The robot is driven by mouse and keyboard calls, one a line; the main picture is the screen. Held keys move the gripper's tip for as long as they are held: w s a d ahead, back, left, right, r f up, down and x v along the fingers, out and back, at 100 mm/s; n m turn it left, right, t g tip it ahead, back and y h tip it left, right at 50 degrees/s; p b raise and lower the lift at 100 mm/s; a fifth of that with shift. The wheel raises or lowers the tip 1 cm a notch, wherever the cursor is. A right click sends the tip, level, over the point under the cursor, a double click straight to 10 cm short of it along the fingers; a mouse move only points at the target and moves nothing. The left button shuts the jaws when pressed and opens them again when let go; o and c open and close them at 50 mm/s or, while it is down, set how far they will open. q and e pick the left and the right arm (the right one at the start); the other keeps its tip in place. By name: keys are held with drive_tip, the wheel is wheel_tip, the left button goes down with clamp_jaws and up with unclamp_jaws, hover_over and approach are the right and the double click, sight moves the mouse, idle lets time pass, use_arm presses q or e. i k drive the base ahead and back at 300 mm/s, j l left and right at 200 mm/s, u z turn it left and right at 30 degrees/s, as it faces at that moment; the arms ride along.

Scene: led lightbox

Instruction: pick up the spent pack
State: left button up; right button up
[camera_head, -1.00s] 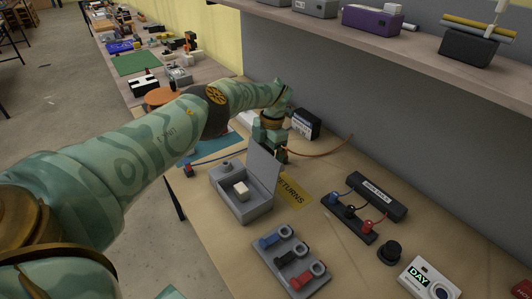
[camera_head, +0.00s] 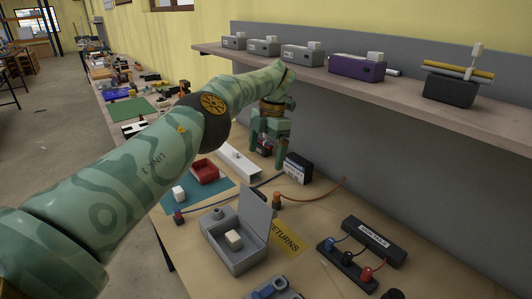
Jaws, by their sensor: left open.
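My left gripper (camera_head: 265,152) points down over the back part of the bench, with its fingers apart. A small dark and reddish thing shows between the fingers; I cannot tell whether it is touched. A black box with a pale label (camera_head: 298,168) stands just right of the gripper. A grey box with a raised lid (camera_head: 234,257) stands nearer, with a white block (camera_head: 233,239) inside. No readable label marks the spent pack, so I cannot tell which thing it is. My right gripper is not in view.
A red tray (camera_head: 205,171) and a white block (camera_head: 178,194) are on a teal mat (camera_head: 218,194). A white channel (camera_head: 239,162) lies behind. A yellow RETURNS label (camera_head: 285,238) lies beside the grey box. A black strip (camera_head: 374,240) is at right. The shelf (camera_head: 400,93) overhangs the back.

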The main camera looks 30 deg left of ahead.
sight(233, 241)
drive_tip(key=k, duration=1.5)
